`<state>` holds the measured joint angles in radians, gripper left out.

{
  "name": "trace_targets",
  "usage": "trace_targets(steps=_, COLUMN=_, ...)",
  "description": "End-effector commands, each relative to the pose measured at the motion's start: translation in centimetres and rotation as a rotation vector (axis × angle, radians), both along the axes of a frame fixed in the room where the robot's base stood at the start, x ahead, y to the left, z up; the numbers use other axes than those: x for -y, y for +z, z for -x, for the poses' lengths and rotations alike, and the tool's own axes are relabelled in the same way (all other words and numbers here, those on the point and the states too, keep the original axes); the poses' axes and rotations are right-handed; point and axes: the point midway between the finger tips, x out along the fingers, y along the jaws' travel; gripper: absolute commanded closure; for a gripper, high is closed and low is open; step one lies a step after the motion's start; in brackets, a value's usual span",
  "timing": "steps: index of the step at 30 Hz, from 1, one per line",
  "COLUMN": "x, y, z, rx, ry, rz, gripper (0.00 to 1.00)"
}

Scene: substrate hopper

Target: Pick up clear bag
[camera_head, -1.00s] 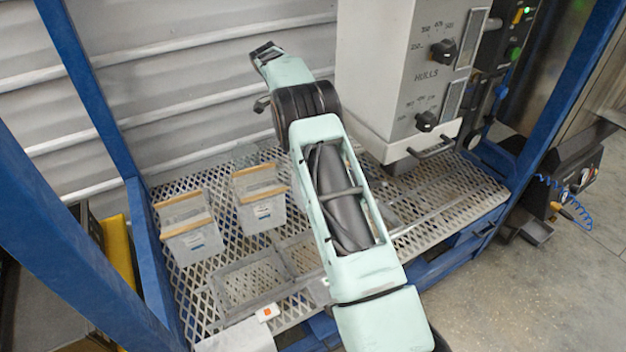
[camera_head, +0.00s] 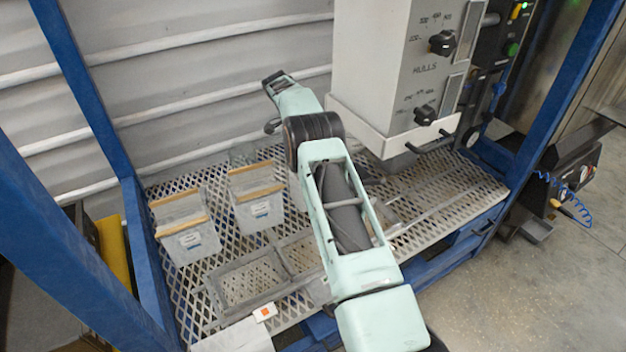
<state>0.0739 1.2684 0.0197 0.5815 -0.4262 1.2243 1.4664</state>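Two clear bags with wooden-looking top strips and small labels stand on the mesh shelf (camera_head: 395,222). The left clear bag (camera_head: 190,245) stands near the shelf's left side. The right clear bag (camera_head: 260,213) stands beside it, near my arm. A further clear, faint shape (camera_head: 243,155) shows behind the right bag. My arm crosses the middle of the view and its far part reaches over the back of the shelf.
A grey hopper with dials marked HULLS (camera_head: 405,75) hangs over the shelf's right half. Empty grey frames (camera_head: 250,280) lie at the shelf's front. Blue posts (camera_head: 85,90) bound the rack on both sides. A small white-and-orange item (camera_head: 265,312) lies at the front edge.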

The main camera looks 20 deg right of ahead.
Motion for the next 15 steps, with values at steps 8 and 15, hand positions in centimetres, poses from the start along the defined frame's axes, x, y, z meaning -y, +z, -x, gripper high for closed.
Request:
trace_targets(steps=8, x=0.01, y=-0.12, z=0.03, rx=-0.001, ry=0.0, rz=0.0, gripper=0.73)
trace_targets(steps=15, x=0.01, y=-0.47, z=0.02, rx=-0.001, ry=0.0, rz=0.001, gripper=0.73)
